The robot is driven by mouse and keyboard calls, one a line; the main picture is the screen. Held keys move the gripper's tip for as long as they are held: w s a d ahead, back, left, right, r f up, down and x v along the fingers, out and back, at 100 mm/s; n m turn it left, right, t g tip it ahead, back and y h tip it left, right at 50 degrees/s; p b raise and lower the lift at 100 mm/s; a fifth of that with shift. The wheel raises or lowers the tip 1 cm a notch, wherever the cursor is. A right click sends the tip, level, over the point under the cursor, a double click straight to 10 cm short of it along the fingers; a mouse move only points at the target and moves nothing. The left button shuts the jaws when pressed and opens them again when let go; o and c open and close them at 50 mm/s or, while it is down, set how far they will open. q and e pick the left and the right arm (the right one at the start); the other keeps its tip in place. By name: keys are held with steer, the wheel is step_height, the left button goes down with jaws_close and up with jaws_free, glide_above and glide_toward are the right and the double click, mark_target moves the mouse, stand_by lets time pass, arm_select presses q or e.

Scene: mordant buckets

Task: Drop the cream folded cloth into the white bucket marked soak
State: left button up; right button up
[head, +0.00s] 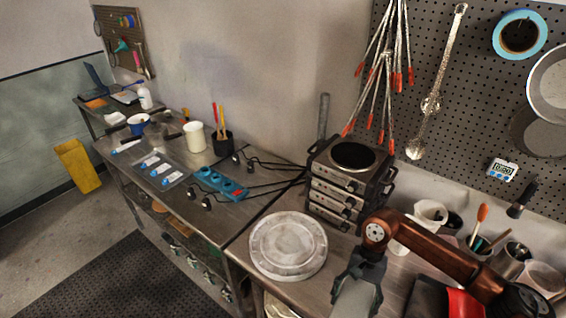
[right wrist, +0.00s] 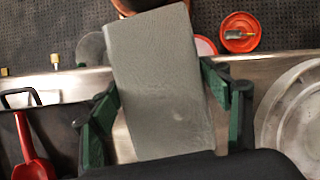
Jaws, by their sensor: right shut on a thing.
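My right gripper (head: 362,268) reaches down over the bench front at the bottom of the head view. It is shut on a flat, folded-looking greyish-cream piece (head: 354,300), which I take to be the cream folded cloth. In the right wrist view the piece (right wrist: 160,85) fills the middle, between the two green-edged fingers (right wrist: 165,105). No bucket with a readable soak mark shows; a pale thing (head: 280,306) under the bench edge is mostly cut off, and I cannot tell what it is. My left gripper is out of view.
A round whitish lid (head: 288,245) lies on the bench left of my right gripper. Stacked hot plates (head: 350,182) stand behind. In the right wrist view, a red container (right wrist: 240,33) and a red scoop (right wrist: 33,150) show. The dark floor mat (head: 120,275) is clear.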

steer(key=n, duration=0.1)
steer(key=n+h, duration=0.1)
steer(key=n, duration=0.1)
steer(key=d+n+h, duration=0.1)
steer(key=n, duration=0.1)
steer(key=shift+w+r+g, duration=0.15)
steer(key=shift+r+g, duration=0.15)
